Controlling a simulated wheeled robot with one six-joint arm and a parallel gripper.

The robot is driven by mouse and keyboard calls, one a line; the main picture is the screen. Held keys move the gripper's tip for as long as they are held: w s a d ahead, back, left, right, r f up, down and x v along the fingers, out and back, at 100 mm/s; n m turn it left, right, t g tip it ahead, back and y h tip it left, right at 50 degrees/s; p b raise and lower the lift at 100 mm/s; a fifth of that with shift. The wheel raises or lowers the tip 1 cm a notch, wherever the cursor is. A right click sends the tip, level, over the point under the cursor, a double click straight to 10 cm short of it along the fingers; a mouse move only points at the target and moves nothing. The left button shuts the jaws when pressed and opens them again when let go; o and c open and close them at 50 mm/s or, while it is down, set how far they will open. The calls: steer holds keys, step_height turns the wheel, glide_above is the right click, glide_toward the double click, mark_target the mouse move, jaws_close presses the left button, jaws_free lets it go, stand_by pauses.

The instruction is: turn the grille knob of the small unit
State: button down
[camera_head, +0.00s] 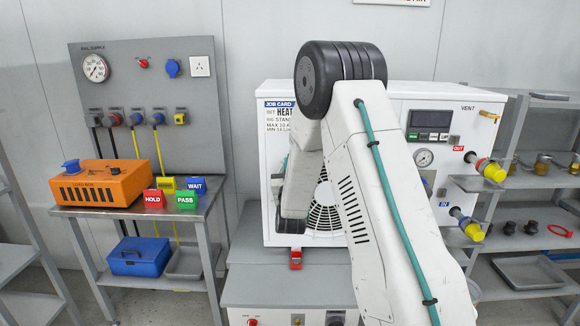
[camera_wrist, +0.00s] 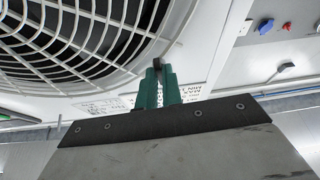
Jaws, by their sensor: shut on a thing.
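The unit is a white cabinet (camera_head: 275,170) with a round dark fan grille (camera_head: 325,215), partly hidden behind my arm in the head view. In the wrist view the grille (camera_wrist: 85,45) fills the upper left with its curved bars and white rim. My gripper (camera_wrist: 158,74) has green fingers and is at the rim of the grille. It is shut on a small dark knob (camera_wrist: 157,64), of which only the end shows between the fingertips. In the head view my arm hides the knob, and my gripper cannot be made out.
A panel with gauge and display (camera_head: 430,120) and yellow-ended fittings (camera_head: 490,170) are on the right. A bench at left bears an orange load box (camera_head: 100,184) and coloured blocks (camera_head: 186,199). A red part (camera_head: 295,258) sits at the cabinet's lower front. Shelves (camera_head: 530,205) stand far right.

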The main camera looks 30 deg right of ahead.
steer(key=c, duration=1.6)
jaws_free()
steer(key=shift+d, duration=0.1)
steer(key=shift+o, duration=0.2)
steer(key=v, duration=0.8)
steer(key=shift+w, duration=0.1)
